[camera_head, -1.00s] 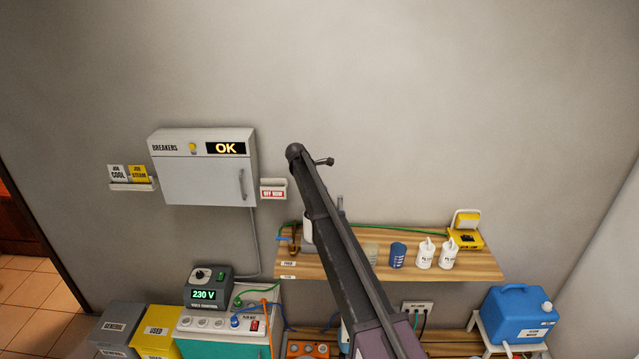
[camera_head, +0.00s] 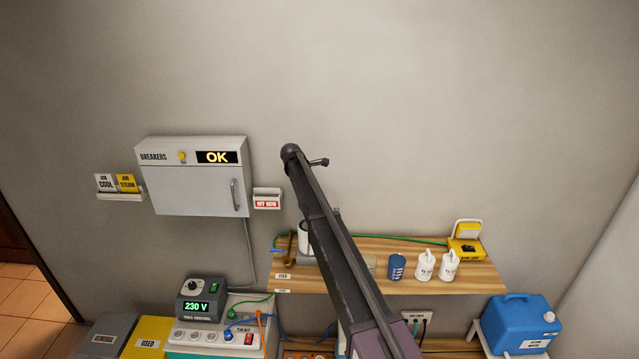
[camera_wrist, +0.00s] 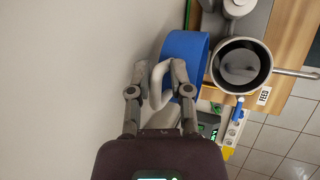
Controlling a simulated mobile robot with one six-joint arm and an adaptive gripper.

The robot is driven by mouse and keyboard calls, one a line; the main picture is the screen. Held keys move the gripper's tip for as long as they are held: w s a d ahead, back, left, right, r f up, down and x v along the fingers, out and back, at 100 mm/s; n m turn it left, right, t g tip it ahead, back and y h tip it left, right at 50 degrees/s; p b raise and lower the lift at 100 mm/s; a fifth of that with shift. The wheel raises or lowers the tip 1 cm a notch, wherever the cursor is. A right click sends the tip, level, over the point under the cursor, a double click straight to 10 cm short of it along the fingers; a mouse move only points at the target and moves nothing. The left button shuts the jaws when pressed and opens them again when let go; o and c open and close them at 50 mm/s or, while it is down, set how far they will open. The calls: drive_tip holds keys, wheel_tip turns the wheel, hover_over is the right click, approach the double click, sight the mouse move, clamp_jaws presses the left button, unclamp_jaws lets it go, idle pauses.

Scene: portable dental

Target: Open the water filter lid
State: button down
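In the wrist view a blue round lid-like part (camera_wrist: 183,46) stands nearly edge-on, with a white loop handle (camera_wrist: 157,88) facing me. My gripper (camera_wrist: 160,66) has one finger on each side of the handle and appears closed on it, though contact on the left finger is hard to make out. Just right of the blue part is an open round vessel (camera_wrist: 268,66) with a pale rim and grey inside, beside a "FEED" label (camera_wrist: 264,96). In the head view my arm hides the gripper and most of the filter; a white cylinder (camera_head: 304,240) shows beside it.
The wooden shelf (camera_head: 350,283) also holds a blue cup (camera_head: 397,267), white bottles (camera_head: 425,265) and a yellow device (camera_head: 466,247). The breaker box (camera_head: 195,190) hangs on the wall at left. A blue jerrycan (camera_head: 518,322) stands lower right. The wall above is clear.

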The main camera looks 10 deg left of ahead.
drive_tip(key=shift+w+a+f, duration=0.2)
drive_tip(key=shift+w+a, duration=0.2)
drive_tip(key=shift+w, duration=0.15)
drive_tip(key=shift+w+a, duration=0.15)
